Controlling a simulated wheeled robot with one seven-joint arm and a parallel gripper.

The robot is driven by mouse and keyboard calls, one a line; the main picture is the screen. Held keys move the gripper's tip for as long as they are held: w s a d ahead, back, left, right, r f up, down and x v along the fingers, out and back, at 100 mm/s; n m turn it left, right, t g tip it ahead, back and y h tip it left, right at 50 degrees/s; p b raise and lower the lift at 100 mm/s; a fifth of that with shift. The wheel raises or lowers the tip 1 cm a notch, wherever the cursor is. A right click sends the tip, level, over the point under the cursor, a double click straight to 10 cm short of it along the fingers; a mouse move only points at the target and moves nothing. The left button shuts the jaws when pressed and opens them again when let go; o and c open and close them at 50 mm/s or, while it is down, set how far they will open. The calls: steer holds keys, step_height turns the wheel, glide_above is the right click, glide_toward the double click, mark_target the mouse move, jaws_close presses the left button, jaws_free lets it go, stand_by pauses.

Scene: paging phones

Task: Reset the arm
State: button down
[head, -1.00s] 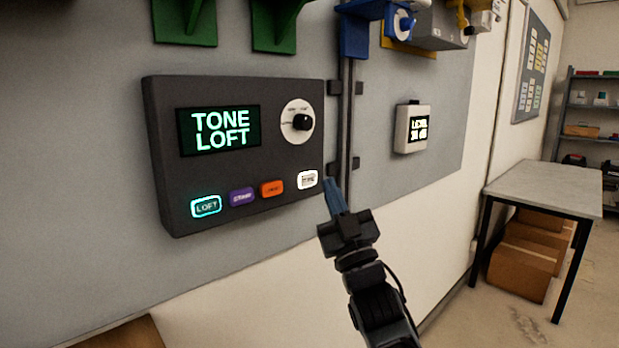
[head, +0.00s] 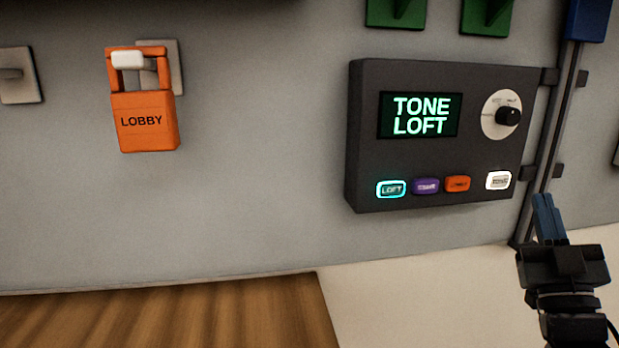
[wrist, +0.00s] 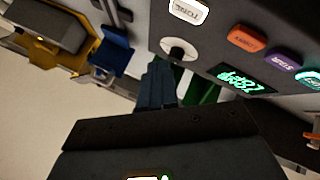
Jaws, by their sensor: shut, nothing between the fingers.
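My gripper (head: 549,218) is at the right of the head view, with its blue fingers together, shut and empty. It points up, just below and to the right of the dark paging panel (head: 365,135). The panel's screen (head: 419,115) reads TONE LOFT. Its knob (head: 507,116) is at the right. Along its bottom are a lit LOFT button (head: 391,189), a purple button (head: 426,187), an orange button (head: 457,184) and a white button (head: 498,181). In the wrist view my gripper (wrist: 157,70) shows near the knob and the white button (wrist: 188,11); I cannot tell whether it touches anything.
An orange LOBBY handset (head: 147,122) hangs on the wall at the left. Green brackets (head: 395,12) and a blue bracket (head: 588,18) are above. A wooden surface (head: 170,315) lies low at the left. The wall between the handset and the panel is clear.

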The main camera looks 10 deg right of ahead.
steer(key=s+a+f+g+y, duration=0.45)
steer(key=s+a+f, duration=0.75)
steer(key=s+f, duration=0.45)
steer(key=s+a+f+g+y, duration=0.2)
steer(key=s+a, duration=0.2)
steer(key=s, duration=0.6)
steer(key=s+a+f+g+y, duration=0.1)
steer(key=s+a+f+g, duration=0.1)
steer(key=s, duration=0.8)
steer(key=shift+a+g+y, duration=0.35)
steer(key=shift+a+g, duration=0.5)
steer(key=shift+a, duration=0.3)
steer(key=shift+s, duration=0.1)
